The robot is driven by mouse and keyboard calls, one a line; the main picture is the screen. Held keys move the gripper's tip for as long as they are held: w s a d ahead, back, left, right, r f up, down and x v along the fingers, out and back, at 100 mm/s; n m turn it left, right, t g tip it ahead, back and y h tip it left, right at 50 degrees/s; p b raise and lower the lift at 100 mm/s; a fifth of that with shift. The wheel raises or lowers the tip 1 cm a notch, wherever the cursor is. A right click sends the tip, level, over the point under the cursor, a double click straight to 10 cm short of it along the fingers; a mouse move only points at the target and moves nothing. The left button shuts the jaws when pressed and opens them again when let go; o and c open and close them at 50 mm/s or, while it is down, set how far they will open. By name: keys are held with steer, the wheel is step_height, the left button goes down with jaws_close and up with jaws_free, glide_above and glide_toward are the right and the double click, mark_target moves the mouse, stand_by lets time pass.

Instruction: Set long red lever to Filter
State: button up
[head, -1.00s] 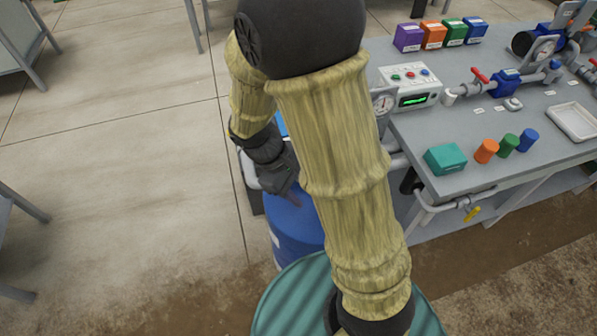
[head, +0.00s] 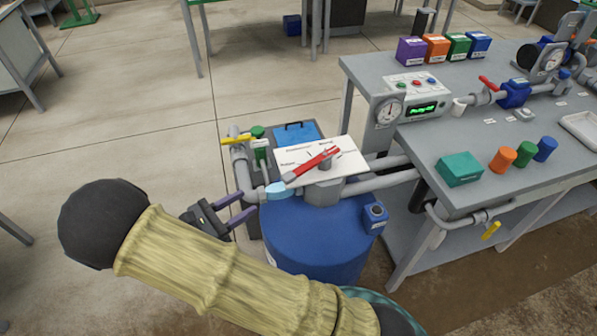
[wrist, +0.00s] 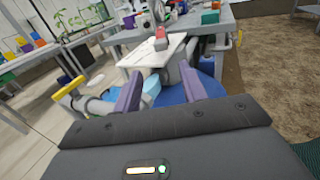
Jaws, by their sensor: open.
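The long red lever (head: 312,164) lies over a white label plate (head: 345,158) on top of the blue tank (head: 315,240). The plate carries several printed position labels, too small to read surely. In the wrist view the red lever (wrist: 160,38) stands end-on above the plate, ahead of my jaws. My gripper (head: 243,206) is open and empty, left of the tank and apart from the lever, its purple fingers pointing right toward it.
Grey pipes with a yellow handle (head: 238,141) stand just left of the plate. A blue box (head: 297,134) sits behind it. The grey bench (head: 470,140) at right holds a control box, a gauge, a small red valve and coloured blocks. Open floor lies at left.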

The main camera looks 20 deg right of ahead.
mark_target(299, 170)
steer(key=shift+d, duration=0.15)
steer(key=x, duration=1.7)
steer(key=shift+d, duration=0.1)
jaws_close()
